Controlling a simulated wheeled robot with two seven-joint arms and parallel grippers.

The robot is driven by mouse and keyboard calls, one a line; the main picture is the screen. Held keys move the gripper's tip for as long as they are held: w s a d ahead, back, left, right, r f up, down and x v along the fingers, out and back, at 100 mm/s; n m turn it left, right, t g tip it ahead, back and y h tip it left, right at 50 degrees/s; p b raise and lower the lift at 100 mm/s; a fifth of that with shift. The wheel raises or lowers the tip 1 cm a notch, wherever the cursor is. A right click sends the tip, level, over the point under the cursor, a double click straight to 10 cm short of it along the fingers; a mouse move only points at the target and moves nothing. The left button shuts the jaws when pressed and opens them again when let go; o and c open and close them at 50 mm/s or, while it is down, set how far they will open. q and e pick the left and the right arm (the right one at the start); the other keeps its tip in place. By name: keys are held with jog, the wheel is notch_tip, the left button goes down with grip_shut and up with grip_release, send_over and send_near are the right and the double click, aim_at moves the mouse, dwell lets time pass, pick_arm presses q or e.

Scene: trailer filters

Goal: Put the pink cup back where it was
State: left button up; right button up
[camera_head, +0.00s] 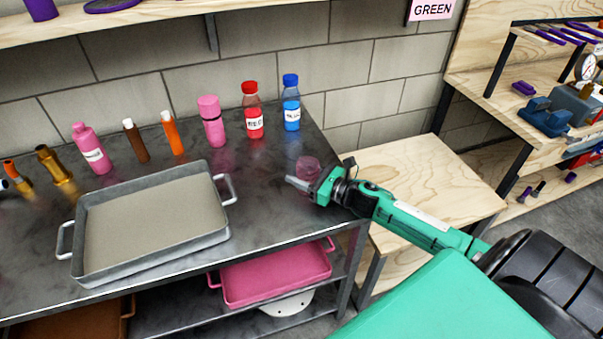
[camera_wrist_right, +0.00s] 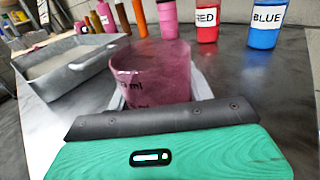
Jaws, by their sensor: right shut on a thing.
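The pink cup (camera_head: 308,168) is translucent, with dark ml markings that show in the right wrist view (camera_wrist_right: 150,75). It is upright at the right end of the dark metal table (camera_head: 262,215). My right gripper (camera_head: 305,184) is shut on the pink cup, with its fingers around the cup's sides. The cup's base is hidden behind the gripper, so I cannot tell whether it touches the table. My left gripper is not in view.
A grey tray (camera_head: 82,238) stands left of the cup. Behind are a red bottle (camera_head: 252,110), a blue bottle (camera_head: 291,103), a pink bottle (camera_head: 211,122) and several other containers. A pink tray (camera_head: 277,275) is on the lower shelf. Bare tabletop lies between the grey tray and cup.

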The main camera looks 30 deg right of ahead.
jog(key=shift+f, duration=0.1)
jog(key=o, duration=1)
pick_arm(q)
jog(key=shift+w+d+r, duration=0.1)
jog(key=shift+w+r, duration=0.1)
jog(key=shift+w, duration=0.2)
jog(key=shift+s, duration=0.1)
